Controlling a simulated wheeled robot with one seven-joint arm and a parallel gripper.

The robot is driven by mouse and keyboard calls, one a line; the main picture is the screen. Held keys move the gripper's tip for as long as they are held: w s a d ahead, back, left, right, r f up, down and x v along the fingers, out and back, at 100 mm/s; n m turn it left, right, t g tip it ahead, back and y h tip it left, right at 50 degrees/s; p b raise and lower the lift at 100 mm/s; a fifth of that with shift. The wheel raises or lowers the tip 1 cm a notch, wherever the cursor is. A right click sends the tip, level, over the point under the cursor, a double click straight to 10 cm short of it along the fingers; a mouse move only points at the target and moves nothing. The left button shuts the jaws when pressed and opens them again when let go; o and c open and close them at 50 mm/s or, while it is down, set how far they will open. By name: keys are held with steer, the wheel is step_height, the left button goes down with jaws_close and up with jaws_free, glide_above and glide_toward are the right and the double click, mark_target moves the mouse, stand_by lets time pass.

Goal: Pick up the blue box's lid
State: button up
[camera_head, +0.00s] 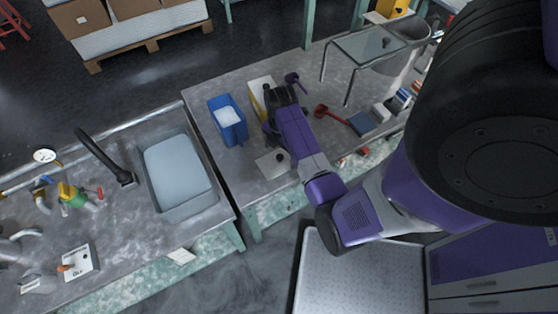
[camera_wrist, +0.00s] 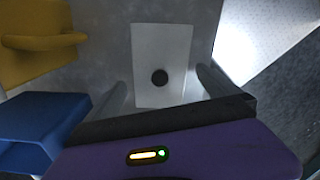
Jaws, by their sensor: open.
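A flat pale grey lid (camera_head: 268,167) with a round dark knob lies on the grey table, near the front edge, apart from the open blue box (camera_head: 229,125). In the wrist view the lid (camera_wrist: 160,45) shows whole as a rectangle with its knob near the middle. My gripper (camera_wrist: 162,77) is open and empty, with one finger to each side of the lid in that view. Its height above the lid is hard to tell. Part of the blue box (camera_wrist: 38,125) shows at lower left there. In the head view my wrist hides the fingertips.
A yellow box (camera_wrist: 40,40) stands beside the blue box. Red tools (camera_head: 330,112), a dark blue block (camera_head: 362,123) and a glass-topped stand (camera_head: 368,45) are to the right. A sink basin (camera_head: 180,172) is left of the table.

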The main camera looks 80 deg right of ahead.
steer(key=shift+f, duration=1.45)
steer(key=shift+c, duration=0.4)
steer(key=c, duration=0.9)
steer(key=shift+r, duration=0.1)
